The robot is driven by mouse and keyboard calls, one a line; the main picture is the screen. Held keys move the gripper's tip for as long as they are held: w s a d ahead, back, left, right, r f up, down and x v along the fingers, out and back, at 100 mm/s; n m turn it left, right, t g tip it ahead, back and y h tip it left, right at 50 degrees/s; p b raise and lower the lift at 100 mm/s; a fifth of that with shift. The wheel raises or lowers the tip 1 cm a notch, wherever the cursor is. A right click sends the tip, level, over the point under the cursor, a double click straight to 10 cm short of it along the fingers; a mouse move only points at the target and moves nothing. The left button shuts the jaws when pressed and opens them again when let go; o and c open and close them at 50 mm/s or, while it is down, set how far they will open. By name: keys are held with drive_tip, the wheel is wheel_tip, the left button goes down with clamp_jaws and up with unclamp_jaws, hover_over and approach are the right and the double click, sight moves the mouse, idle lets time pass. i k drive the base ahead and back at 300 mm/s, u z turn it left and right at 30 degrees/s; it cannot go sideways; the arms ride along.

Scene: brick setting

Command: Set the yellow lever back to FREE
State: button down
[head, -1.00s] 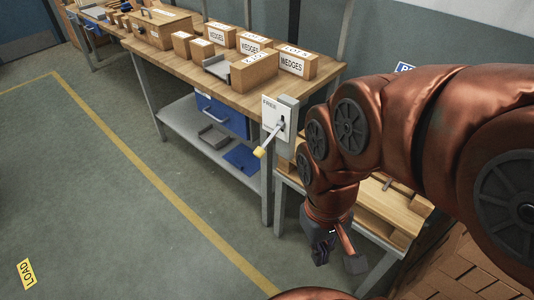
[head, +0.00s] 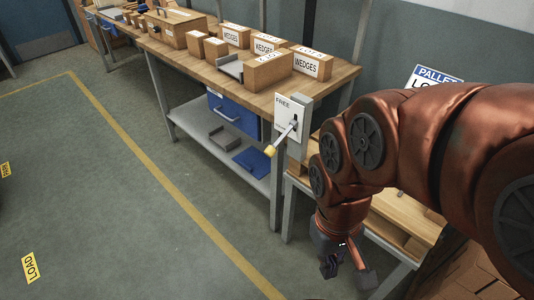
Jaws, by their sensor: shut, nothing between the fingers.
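The yellow-tipped lever (head: 271,150) sticks out of a white plate (head: 287,112) on a grey box at the near right corner of the workbench. Its grey rod slants down and left from the slot, with the yellow knob at its end. The word FREE is printed at the top of the plate; the lower marking is too small to read. My gripper (head: 346,272) hangs below and to the right of the lever, pointing down, apart from it. No object shows in it. Its fingertips are small and dark in this view.
The workbench (head: 190,62) carries several cardboard boxes marked WEDGES and a wooden case (head: 176,30). A blue drawer (head: 234,115) and trays are below it. A lower wooden bench (head: 400,208) stands behind my arm. The floor left of the bench is clear, with a yellow line (head: 150,165).

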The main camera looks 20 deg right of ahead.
sight(270, 151)
drive_tip(key=k, duration=1.25)
drive_tip(key=u, duration=1.05)
drive_tip(key=i, duration=1.2)
drive_tip(key=z, duration=0.5)
drive_tip(key=i, duration=0.45)
drive_tip(key=z, duration=0.6)
